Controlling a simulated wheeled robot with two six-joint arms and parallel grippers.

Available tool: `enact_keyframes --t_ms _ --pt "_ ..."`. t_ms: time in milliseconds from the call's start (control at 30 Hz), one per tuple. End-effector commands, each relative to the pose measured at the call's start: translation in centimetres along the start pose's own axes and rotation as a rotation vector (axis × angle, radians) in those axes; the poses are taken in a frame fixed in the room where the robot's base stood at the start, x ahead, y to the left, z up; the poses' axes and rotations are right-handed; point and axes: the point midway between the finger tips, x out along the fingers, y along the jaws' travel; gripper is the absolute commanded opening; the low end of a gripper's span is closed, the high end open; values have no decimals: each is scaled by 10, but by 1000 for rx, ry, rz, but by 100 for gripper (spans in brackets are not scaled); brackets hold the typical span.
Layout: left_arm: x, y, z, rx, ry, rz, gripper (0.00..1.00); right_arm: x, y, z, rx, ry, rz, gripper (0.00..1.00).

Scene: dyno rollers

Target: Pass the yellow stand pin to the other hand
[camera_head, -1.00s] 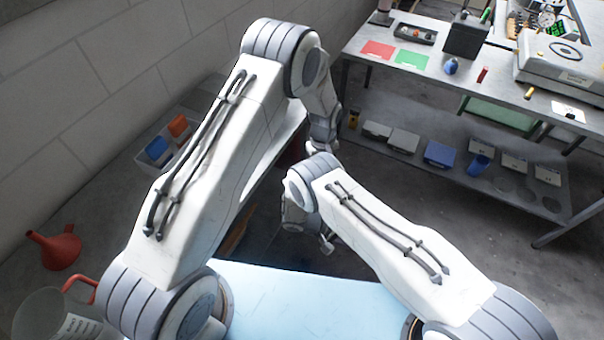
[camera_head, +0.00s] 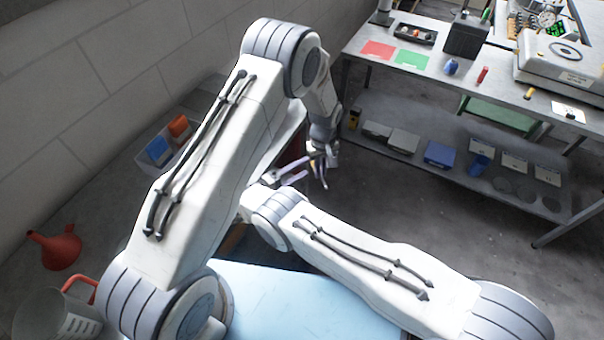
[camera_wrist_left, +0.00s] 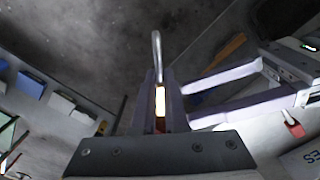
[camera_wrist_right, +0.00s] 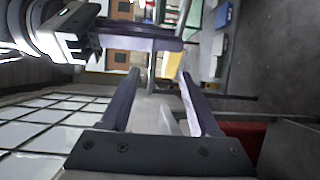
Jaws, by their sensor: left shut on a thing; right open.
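The yellow stand pin (camera_wrist_left: 160,108) is held in my left gripper (camera_wrist_left: 163,82), its bright metal rod sticking out past the fingertips in the left wrist view. In the head view the pin is a small yellow sliver (camera_head: 324,181) below my left wrist. My right gripper (camera_wrist_right: 160,78) is open and empty. Its two fingers show at the right of the left wrist view (camera_wrist_left: 190,98), close beside the pin. In the right wrist view my left gripper's fingers (camera_wrist_right: 145,38) cross just beyond the right fingertips. The exact gap to the pin is unclear.
A workbench (camera_head: 440,78) with red and green mats, small parts and a device stands at the upper right, with a lower shelf (camera_head: 470,178) of boxes. A bin (camera_head: 165,150), a red funnel (camera_head: 58,249) and a jug (camera_head: 55,315) are at the left.

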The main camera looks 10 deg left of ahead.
Motion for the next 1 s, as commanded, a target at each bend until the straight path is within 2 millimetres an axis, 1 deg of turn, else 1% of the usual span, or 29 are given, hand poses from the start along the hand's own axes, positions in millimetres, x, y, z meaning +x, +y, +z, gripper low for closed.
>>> enact_keyframes --t_ms 33,100,233,367,600,700,833,1000 --pt "0 0 0 0 0 0 0 1 -7 3 7 9 20 62" --pt "0 0 0 0 0 0 0 1 -13 5 20 18 42 62" --pt "0 0 0 0 0 0 0 5 -17 8 34 27 62 62" --pt "0 0 0 0 0 0 0 19 -17 8 35 26 65 62" --pt "0 0 0 0 0 0 0 56 -15 7 35 26 63 62" --pt "0 0 0 0 0 0 0 67 -14 7 36 27 64 62" --pt "0 0 0 0 0 0 0 76 -13 6 36 28 63 62" --pt "0 0 0 0 0 0 0 78 -13 6 35 29 63 62"
